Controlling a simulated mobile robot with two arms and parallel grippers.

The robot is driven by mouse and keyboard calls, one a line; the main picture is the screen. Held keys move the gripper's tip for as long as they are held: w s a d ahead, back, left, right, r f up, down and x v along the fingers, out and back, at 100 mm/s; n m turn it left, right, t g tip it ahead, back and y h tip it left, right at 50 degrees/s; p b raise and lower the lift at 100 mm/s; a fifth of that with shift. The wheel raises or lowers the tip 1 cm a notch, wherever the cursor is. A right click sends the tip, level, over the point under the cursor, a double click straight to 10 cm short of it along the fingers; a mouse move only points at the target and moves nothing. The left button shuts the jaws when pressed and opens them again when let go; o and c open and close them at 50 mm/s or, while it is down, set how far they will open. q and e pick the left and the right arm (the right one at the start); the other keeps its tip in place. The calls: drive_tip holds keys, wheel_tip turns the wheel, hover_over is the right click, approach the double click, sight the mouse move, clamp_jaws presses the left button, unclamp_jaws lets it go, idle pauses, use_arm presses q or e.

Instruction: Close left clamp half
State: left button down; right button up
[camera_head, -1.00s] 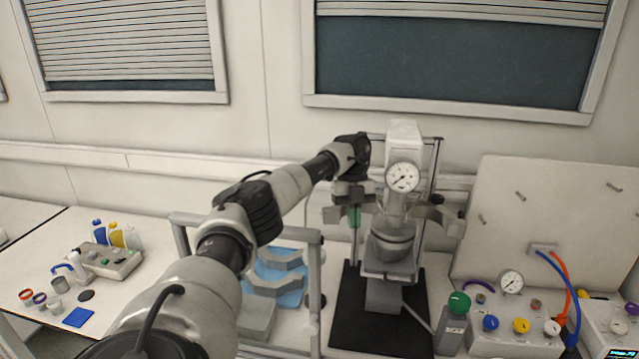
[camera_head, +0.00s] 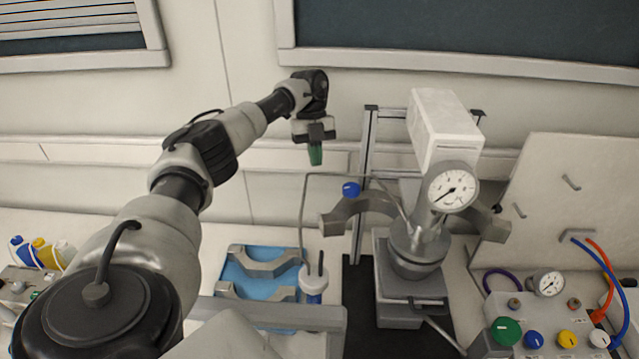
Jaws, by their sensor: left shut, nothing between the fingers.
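The reactor vessel (camera_head: 415,250) stands at the right of centre under a white head block (camera_head: 440,125) with a round pressure gauge (camera_head: 453,189). The left clamp half (camera_head: 362,208), a grey curved piece, sticks out to the left of the vessel, apart from its rim. The right clamp half (camera_head: 487,218) sticks out on the other side, partly hidden by the gauge. My left gripper (camera_head: 316,156) has green fingertips, points down and is shut and empty. It appears above and left of the left clamp half, apart from it. My right gripper is not in view.
Two grey curved pieces (camera_head: 266,262) lie on a blue mat (camera_head: 235,273) left of the reactor. A blue knob (camera_head: 351,189) and thin tubing are close to the left clamp half. A panel of coloured knobs (camera_head: 535,340) stands at the right.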

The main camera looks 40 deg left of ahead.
use_arm(q)
drive_tip(key=s+d+f+b, duration=0.1)
drive_tip(key=f, duration=0.1)
drive_tip(key=s+d+f+b, duration=0.1)
drive_tip(key=d+f, duration=0.1)
drive_tip(key=f, duration=0.1)
drive_tip(key=s+d+f+b, duration=0.1)
drive_tip(key=d+f+b, duration=0.1)
drive_tip(key=shift+s+f, duration=0.1)
drive_tip(key=shift+f, duration=0.25)
drive_tip(key=shift+s+d, duration=0.35)
drive_tip(key=shift+d, duration=0.1)
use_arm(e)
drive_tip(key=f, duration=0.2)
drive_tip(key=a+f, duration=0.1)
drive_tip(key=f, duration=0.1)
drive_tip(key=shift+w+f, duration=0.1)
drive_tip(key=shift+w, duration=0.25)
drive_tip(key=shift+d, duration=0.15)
use_arm(q)
drive_tip(key=shift+d, duration=0.15)
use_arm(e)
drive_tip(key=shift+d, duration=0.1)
